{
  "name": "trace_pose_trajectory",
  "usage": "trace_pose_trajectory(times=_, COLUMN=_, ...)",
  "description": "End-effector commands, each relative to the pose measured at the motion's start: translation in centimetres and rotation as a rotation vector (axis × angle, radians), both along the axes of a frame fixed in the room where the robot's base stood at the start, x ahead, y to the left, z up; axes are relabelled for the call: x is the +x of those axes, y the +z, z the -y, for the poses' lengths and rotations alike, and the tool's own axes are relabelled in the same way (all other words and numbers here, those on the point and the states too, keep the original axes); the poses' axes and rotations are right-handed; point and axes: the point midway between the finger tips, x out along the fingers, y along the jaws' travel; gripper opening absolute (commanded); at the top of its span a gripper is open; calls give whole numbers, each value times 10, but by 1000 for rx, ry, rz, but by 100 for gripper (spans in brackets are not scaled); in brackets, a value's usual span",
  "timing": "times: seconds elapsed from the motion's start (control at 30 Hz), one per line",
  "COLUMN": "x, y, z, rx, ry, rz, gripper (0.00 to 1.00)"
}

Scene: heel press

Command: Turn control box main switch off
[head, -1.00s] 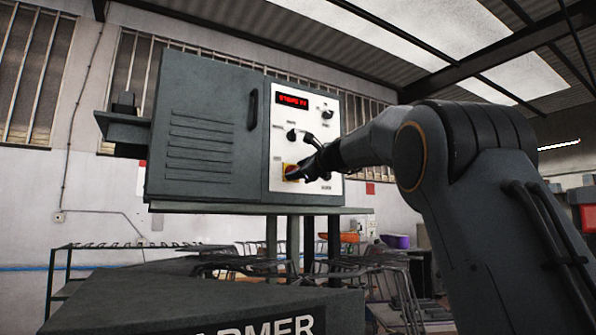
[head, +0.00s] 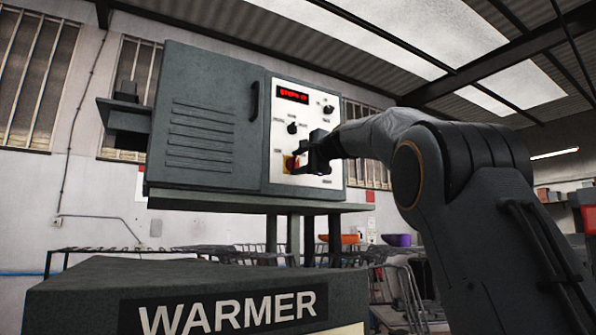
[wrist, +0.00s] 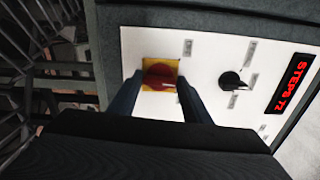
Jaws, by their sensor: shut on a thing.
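The control box (head: 208,120) is a grey cabinet with a white panel (head: 280,120) on its right side. The main switch is a red knob on a yellow plate (head: 287,164) low on that panel. In the wrist view the red knob (wrist: 158,77) sits between my two fingers, with the yellow plate (wrist: 174,66) showing behind it. My gripper (head: 302,160) is shut on the red knob. In the head view my gripper partly hides the switch. The knob's exact angle is hard to tell.
A black selector knob (wrist: 231,81) and a red lit display (wrist: 295,84) are on the same panel. Another black knob (head: 328,109) is at the panel's upper right. A dark warmer unit (head: 90,290) stands low in front. Racks (head: 215,252) stand behind.

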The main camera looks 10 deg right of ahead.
Motion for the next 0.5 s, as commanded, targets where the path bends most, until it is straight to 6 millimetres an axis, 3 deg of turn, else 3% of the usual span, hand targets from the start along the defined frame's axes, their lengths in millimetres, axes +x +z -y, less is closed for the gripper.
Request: trace_pose_trajectory(times=0.5, x=1, y=-5, z=0, rx=-462, ry=1, rz=150, gripper=21)
